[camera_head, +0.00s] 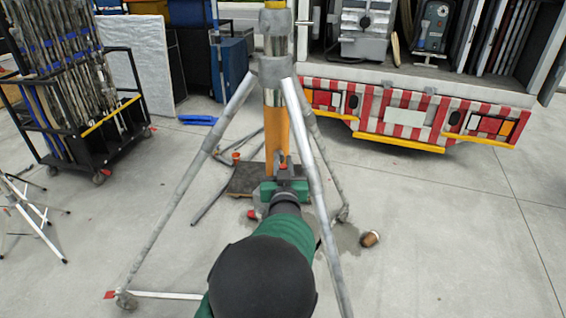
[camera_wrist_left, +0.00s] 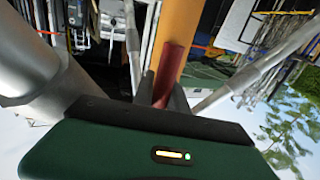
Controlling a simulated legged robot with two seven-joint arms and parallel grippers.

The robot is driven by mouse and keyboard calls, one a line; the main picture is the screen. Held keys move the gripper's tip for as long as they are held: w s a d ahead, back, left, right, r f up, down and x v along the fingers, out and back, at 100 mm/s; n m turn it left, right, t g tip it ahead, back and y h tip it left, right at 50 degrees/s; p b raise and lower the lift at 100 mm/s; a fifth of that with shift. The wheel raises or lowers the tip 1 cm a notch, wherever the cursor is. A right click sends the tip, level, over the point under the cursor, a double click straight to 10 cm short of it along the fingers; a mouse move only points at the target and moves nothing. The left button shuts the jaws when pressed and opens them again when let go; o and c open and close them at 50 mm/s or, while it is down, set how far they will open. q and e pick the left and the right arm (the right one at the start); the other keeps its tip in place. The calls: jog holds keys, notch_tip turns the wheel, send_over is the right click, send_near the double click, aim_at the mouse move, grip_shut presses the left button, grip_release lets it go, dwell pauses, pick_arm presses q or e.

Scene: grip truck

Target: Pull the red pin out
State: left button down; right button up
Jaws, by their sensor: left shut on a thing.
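The red pin (camera_wrist_left: 170,70) stands out in the wrist view against the orange-yellow column (camera_wrist_left: 168,30) of a metal tripod. My left gripper (camera_wrist_left: 164,92) has its two dark fingers around the pin and is shut on it. In the head view my left gripper (camera_head: 283,170) is at the lower part of the orange column (camera_head: 277,130), between the tripod legs. Only a small reddish bit of the pin shows there, and the gripper hides the rest. My right gripper is in neither view.
Grey tripod legs (camera_head: 190,190) stand on both sides of my left arm. A truck with a red-and-white striped bumper (camera_head: 405,115) is at the back right. A black cart (camera_head: 95,140) with poles is at the left. A small brown cylinder (camera_head: 370,239) lies on the floor.

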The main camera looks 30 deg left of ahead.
pick_arm(q)
jog(key=shift+s+d, duration=0.25)
jog(key=shift+d, duration=0.05)
jog(key=shift+f, duration=0.15)
jog(key=c, duration=1.5)
grip_release()
jog(key=shift+o, duration=0.9)
jog(key=shift+d, duration=0.1)
jog(key=b+v, duration=0.8)
jog(key=v, duration=0.9)
